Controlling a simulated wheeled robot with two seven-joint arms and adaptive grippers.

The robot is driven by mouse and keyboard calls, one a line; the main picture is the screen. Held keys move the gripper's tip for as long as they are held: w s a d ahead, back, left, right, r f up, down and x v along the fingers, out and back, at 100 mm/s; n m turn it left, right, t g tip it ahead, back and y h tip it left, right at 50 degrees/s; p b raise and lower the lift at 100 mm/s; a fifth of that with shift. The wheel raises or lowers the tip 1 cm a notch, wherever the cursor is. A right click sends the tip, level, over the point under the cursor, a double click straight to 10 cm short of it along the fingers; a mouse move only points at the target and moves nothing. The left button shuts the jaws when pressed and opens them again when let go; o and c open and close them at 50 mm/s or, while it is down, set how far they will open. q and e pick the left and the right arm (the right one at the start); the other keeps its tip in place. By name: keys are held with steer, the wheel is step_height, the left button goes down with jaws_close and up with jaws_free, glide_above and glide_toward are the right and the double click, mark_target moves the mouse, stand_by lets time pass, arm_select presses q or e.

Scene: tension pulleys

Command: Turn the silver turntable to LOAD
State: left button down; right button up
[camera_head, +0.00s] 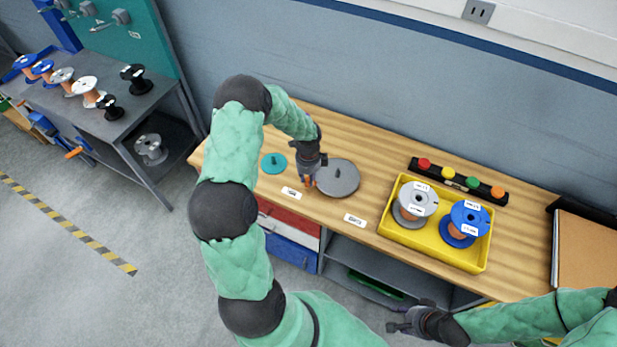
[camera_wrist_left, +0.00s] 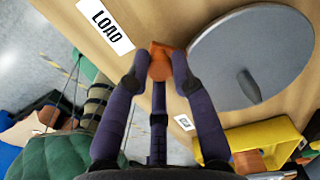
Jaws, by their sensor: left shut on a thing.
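The silver turntable (camera_head: 340,180) is a flat grey disc with a short peg, on the wooden bench; it fills the right of the left wrist view (camera_wrist_left: 235,50). My left gripper (camera_head: 309,183) is at its left edge, shut on an orange handle (camera_wrist_left: 161,62). How the handle joins the disc is hidden by a finger. The LOAD label (camera_wrist_left: 105,25) lies close beside the handle, and shows in the head view (camera_head: 291,193). A second label (camera_head: 355,220) lies at the bench's front edge, its text too small to read. My right gripper (camera_head: 405,318) looks open and empty, in front of the bench.
A small teal disc (camera_head: 273,163) with a peg lies left of the turntable. A yellow tray (camera_head: 436,252) with two spools stands to the right. A black strip with coloured buttons (camera_head: 459,181) is behind it. A side table (camera_head: 60,98) holds several spools.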

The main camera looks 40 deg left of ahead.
arm_select(q)
steer(key=shift+w+a, duration=0.1)
steer(key=c, duration=1.1)
jaws_free()
steer(key=shift+o, duration=0.2)
step_height(320, 180, up, 12)
